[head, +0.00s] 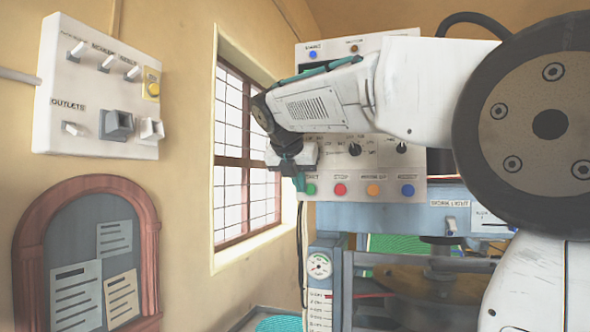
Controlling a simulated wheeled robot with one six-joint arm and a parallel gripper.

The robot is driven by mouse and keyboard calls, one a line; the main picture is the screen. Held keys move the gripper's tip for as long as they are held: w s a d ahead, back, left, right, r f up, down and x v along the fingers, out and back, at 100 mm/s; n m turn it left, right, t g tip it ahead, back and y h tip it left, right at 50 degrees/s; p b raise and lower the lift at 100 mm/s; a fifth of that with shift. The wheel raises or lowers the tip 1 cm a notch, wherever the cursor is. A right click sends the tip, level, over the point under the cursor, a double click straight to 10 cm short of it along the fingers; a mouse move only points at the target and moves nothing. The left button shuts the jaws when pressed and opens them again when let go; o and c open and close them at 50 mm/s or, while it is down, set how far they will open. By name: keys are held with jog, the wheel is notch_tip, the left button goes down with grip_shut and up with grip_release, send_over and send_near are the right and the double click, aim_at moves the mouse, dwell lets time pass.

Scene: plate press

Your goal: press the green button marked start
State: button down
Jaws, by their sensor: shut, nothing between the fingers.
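The green start button (311,189) is at the left end of a row of buttons low on the white control panel (418,186). My gripper (299,184) is shut and empty, pointing down just left of the green button. In this view its fingertips lie beside the button's left edge. I cannot tell whether they touch it or how far in front of the panel they are. My arm hides much of the panel's upper part.
Red (340,189), orange (373,190) and blue (407,190) buttons continue the row to the right. A gauge (319,265) sits below. A switch box (98,90) hangs on the left wall, above a notice board (88,250). A barred window (245,160) is left of the panel.

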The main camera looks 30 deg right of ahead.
aim_at(310, 193)
jog(key=shift+w+d+f, duration=0.3)
jog(key=shift+w+d, duration=0.3)
jog(key=shift+d, duration=0.15)
jog(key=shift+w+d+f, duration=0.3)
jog(key=shift+w+d, duration=0.25)
jog(key=shift+d, duration=0.2)
jog(key=shift+w+d+f, duration=0.3)
jog(key=shift+w+d, duration=0.3)
jog(key=shift+d, duration=0.15)
jog(key=shift+w+d, duration=0.4)
jog(key=shift+d, duration=0.15)
jog(key=shift+r, duration=0.15)
